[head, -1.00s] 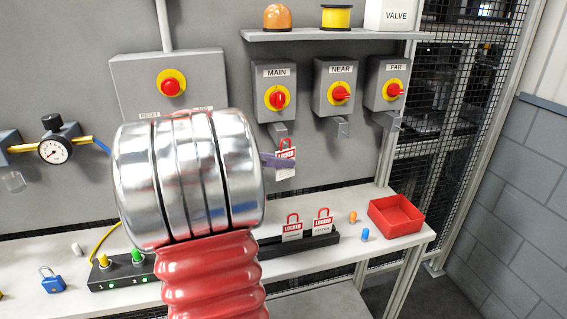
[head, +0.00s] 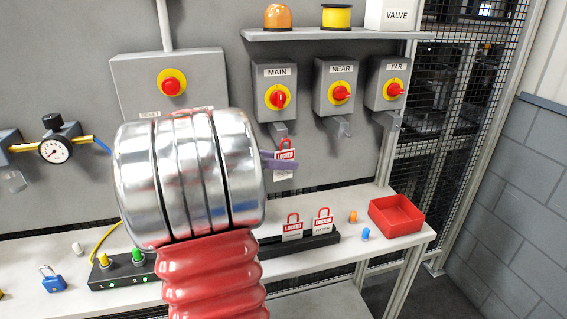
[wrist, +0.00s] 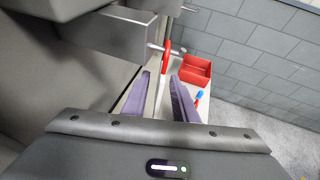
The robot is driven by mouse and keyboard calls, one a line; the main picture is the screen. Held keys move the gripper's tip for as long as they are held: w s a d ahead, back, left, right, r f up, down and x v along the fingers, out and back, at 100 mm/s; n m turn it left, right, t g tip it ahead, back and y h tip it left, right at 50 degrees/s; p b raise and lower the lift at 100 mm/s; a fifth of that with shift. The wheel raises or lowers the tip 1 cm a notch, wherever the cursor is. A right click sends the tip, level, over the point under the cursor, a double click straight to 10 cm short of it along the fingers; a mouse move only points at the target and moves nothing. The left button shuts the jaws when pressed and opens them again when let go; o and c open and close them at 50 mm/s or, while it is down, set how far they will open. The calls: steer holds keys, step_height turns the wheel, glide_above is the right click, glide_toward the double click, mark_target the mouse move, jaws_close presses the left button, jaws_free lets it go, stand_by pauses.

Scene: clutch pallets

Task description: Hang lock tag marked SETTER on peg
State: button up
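A red and white lock tag (head: 285,155) reading LOCKED hangs upright below the MAIN switch box (head: 275,92). The word on its lower part is hidden by a finger or too small to read. In the wrist view the tag (wrist: 166,56) is nearly edge-on, its red shackle at the thin metal peg (wrist: 154,46) on a grey bracket (wrist: 110,38). The peg seems to pass through the shackle. My gripper (wrist: 159,75) has purple fingers, open on either side of the tag with gaps showing. In the head view a purple finger crosses the tag's lower part.
Two similar LOCKED tags (head: 292,228) (head: 323,221) stand in a black rack (head: 322,240) on the bench. A red tray (head: 397,216) and small orange (head: 353,217) and blue (head: 366,234) pieces lie right of it. NEAR (head: 336,88) and FAR (head: 386,84) boxes flank MAIN's right.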

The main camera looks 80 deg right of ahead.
steer(key=v, duration=1.3)
steer(key=shift+w+a, duration=0.25)
steer(key=shift+w, duration=0.05)
steer(key=shift+r, duration=0.1)
stand_by(0.4)
steer(key=w+a+f+m+t+y, duration=0.25)
steer(key=a+f+m, duration=0.2)
steer(key=f, duration=0.35)
steer(key=w+a+f+m+t+y, duration=0.1)
steer(key=w+a+f+m+t, duration=0.15)
steer(key=a, duration=0.45)
steer(key=w+a+f+m+t+y, duration=0.1)
steer(key=w+a+f+m+t, duration=0.15)
steer(key=a, duration=0.45)
steer(key=a+r+t+y, duration=0.2)
steer(key=a+t+y, duration=0.3)
steer(key=a, duration=2.4)
steer(key=shift+t, duration=1.25)
